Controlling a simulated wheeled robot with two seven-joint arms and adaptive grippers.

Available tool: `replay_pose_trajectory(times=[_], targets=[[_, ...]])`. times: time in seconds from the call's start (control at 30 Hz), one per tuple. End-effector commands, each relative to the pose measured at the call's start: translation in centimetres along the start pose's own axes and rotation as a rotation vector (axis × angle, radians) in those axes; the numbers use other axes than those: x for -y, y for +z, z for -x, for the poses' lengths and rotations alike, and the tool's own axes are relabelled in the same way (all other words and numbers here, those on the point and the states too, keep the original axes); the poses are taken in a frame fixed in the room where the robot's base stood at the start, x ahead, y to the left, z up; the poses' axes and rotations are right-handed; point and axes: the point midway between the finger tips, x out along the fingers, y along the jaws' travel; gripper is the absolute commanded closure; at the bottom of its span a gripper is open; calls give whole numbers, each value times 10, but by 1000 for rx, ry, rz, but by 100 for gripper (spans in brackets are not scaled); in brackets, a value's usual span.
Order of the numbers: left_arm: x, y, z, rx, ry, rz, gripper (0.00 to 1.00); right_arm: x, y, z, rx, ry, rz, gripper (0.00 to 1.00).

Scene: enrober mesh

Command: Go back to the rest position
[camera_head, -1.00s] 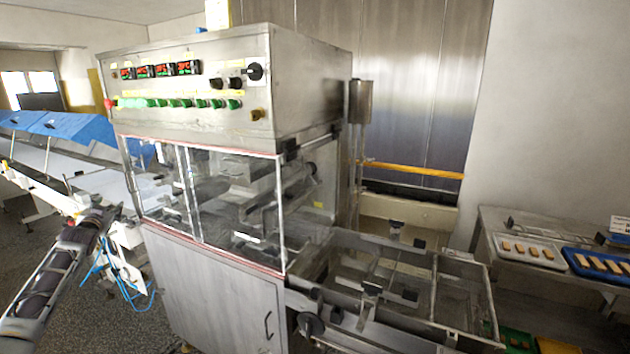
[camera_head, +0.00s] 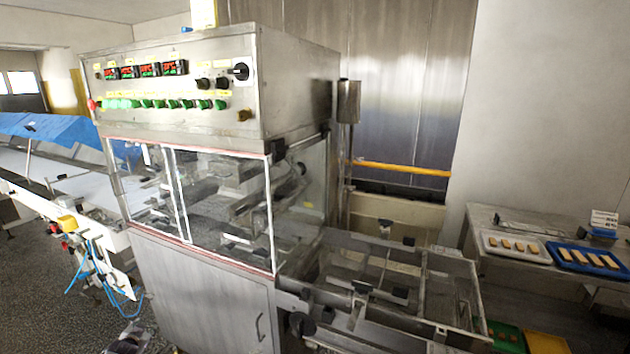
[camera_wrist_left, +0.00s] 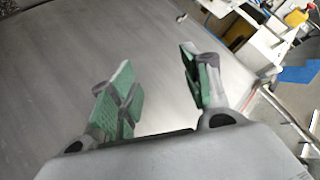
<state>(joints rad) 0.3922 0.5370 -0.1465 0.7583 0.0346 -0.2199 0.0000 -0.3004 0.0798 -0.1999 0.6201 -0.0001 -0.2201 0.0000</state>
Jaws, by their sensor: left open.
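My left gripper (camera_wrist_left: 158,68) is open in the left wrist view. Its two green-padded fingers stand apart with nothing between them. A smooth grey surface lies behind the fingers and fills most of that view. In the head view only a small dark part of my left arm (camera_head: 128,340) shows at the bottom edge, in front of the enrober machine's cabinet (camera_head: 205,295). My right gripper is in neither view.
The enrober's mesh section (camera_head: 385,275) extends right of its clear-windowed housing. A blue-covered conveyor (camera_head: 75,130) stands at left. A side table at right holds a white tray (camera_head: 487,246) and a blue tray (camera_head: 553,256) with several bars. Speckled floor is open at lower left.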

Motion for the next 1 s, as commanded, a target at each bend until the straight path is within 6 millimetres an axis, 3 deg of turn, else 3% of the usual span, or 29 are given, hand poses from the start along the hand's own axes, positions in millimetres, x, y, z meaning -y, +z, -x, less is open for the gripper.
replay_pose_trajectory(times=[0.1,0.47,0.77,1.0], targets=[[-41,42,3,53,42,-13,52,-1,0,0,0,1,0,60],[-156,159,32,197,164,-39,52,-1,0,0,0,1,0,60],[-249,251,81,311,270,-39,52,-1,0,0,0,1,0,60],[-320,317,133,396,355,-35,52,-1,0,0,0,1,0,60]])
